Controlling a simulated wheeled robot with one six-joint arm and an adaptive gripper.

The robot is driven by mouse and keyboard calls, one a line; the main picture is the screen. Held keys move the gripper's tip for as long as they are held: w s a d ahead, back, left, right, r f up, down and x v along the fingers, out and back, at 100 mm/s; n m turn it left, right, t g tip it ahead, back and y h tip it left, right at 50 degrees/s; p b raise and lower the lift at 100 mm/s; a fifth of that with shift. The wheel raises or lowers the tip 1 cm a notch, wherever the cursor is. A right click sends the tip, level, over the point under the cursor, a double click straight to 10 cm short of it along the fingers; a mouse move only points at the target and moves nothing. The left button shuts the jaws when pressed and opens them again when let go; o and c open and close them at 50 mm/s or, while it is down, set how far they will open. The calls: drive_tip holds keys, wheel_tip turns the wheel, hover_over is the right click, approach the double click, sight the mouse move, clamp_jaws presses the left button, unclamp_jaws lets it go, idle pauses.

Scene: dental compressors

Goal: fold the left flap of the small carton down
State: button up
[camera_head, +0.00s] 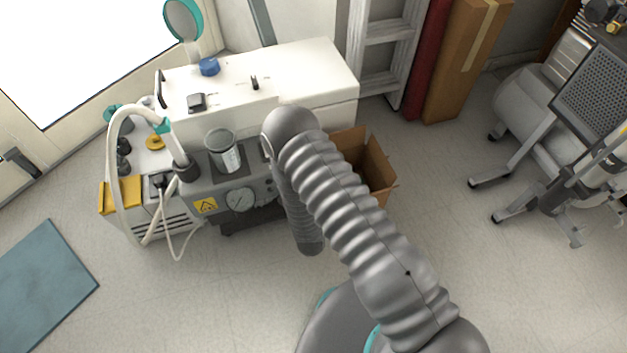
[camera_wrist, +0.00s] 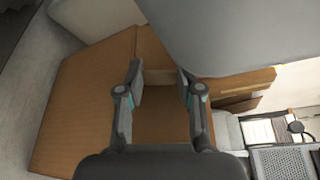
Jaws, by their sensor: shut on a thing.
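The small carton (camera_head: 380,163) stands open on the floor right of the white compressor cabinet in the head view. My arm covers its left part, and its left flap cannot be made out there. In the wrist view brown cardboard panels of the carton (camera_wrist: 85,105) fill the left and middle. My gripper (camera_wrist: 160,84) is over the carton, its two fingers apart on either side of a pale cardboard edge between the tips. It is shut on carton cardboard, seemingly a flap; which flap I cannot tell. The gripper is hidden in the head view.
The white cabinet (camera_head: 310,70) and the grey compressor unit (camera_head: 240,185) stand close left of the carton. A ladder (camera_head: 385,50) and a tall brown box (camera_head: 462,60) lean behind. Wheeled equipment (camera_head: 530,110) stands at right. Floor between is clear.

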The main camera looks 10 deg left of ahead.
drive_tip(key=o, duration=0.9)
drive_tip(key=shift+s, duration=0.1)
drive_tip(key=v, duration=1.1)
drive_tip(key=shift+s, duration=0.4)
drive_tip(key=shift+d+r, duration=0.1)
